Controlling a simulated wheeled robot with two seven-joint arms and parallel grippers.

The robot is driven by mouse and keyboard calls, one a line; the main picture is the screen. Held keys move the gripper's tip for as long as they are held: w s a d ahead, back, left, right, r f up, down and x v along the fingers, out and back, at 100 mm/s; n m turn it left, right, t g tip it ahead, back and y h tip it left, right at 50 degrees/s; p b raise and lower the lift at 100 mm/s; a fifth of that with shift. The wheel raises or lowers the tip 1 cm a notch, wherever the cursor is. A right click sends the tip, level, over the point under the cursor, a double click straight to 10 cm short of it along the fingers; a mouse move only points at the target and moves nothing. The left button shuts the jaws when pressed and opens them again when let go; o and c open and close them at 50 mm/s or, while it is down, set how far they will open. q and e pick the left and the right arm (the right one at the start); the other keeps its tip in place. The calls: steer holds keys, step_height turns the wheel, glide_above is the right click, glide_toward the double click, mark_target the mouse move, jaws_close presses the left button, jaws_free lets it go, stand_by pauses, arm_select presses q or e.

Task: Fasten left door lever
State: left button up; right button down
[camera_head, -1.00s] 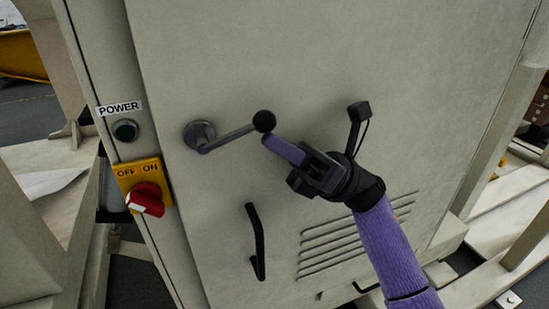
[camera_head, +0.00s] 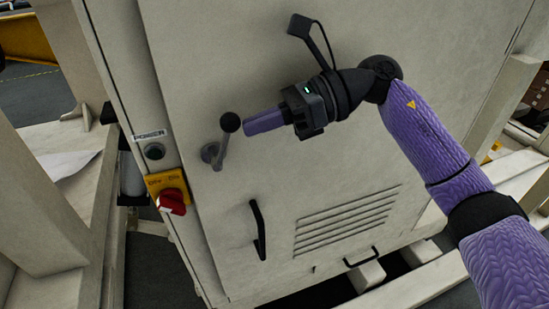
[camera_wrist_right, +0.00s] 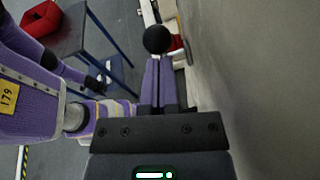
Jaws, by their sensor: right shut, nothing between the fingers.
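The door lever (camera_head: 220,152) is a grey metal arm with a black ball knob (camera_head: 229,122), on a round base on the pale cabinet door (camera_head: 330,150). It points up and slightly right from its base. My right gripper (camera_head: 248,127) is shut and empty, its purple fingertips just right of the knob. In the right wrist view the knob (camera_wrist_right: 157,40) lies just beyond the tips of the closed fingers (camera_wrist_right: 158,62); whether they touch is unclear. My left gripper is not in view in the head view.
A black door handle (camera_head: 258,229) is below the lever, beside vent slots (camera_head: 347,220). The cabinet face stands close beside my right gripper.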

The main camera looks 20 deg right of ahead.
mark_target(237, 117)
steer(key=a+r+h+p, duration=0.1)
steer(key=h+p, duration=0.1)
steer(key=shift+a+r+p, duration=0.3)
steer(key=shift+a+r, duration=0.05)
steer(key=shift+a+p, duration=0.35)
steer(key=shift+p, duration=0.05)
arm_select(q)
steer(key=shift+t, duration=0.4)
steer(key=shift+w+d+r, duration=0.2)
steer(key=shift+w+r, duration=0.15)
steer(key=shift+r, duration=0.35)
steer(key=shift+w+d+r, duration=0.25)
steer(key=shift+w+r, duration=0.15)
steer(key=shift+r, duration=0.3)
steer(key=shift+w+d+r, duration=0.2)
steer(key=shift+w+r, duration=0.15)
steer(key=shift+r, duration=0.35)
arm_select(e)
steer(key=shift+a, duration=0.1)
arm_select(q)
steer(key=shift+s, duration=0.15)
